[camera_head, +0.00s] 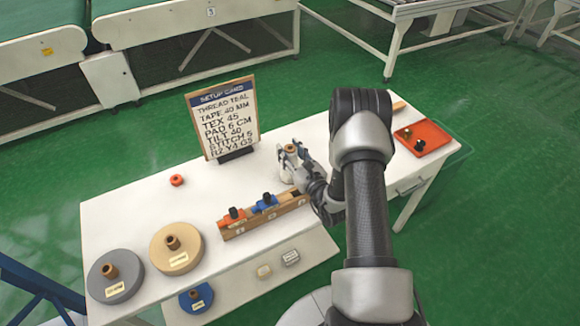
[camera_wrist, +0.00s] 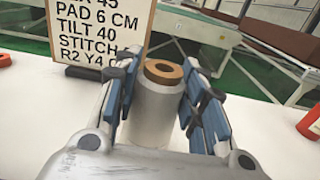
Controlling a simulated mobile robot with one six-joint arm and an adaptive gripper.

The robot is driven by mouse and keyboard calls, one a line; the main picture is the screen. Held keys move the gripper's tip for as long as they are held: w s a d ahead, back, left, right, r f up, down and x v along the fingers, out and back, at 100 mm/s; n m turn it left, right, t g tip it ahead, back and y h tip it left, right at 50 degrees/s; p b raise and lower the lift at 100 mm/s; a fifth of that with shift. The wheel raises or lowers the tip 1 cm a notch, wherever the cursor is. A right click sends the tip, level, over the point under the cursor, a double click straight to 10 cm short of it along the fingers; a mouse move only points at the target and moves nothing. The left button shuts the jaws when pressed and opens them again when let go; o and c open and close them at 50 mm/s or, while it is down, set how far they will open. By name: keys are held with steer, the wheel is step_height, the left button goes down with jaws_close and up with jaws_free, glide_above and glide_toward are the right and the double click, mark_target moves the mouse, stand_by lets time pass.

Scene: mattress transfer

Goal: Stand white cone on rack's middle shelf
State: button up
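The white cone (camera_head: 291,160) stands upright on the white table (camera_head: 140,205), just right of the setup card. It has a brown top, which also shows on the cone in the wrist view (camera_wrist: 156,115). My gripper (camera_wrist: 163,85) is around the cone, one blue-padded finger on each side. The fingers look open, with a thin gap on the left; contact on the right is unclear. In the head view my gripper (camera_head: 305,172) is partly hidden by my arm. I cannot make out a rack with shelves in either view.
The setup card (camera_head: 223,118) stands behind. A wooden holder (camera_head: 290,207) with orange and blue pieces lies in front. Grey (camera_head: 115,290) and tan (camera_head: 176,260) discs are at left, an orange tray (camera_head: 436,138) at right. A blue frame (camera_head: 30,290) shows at lower left.

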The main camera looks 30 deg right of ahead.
jaws_close()
steer(key=shift+r, duration=0.1)
stand_by(0.5)
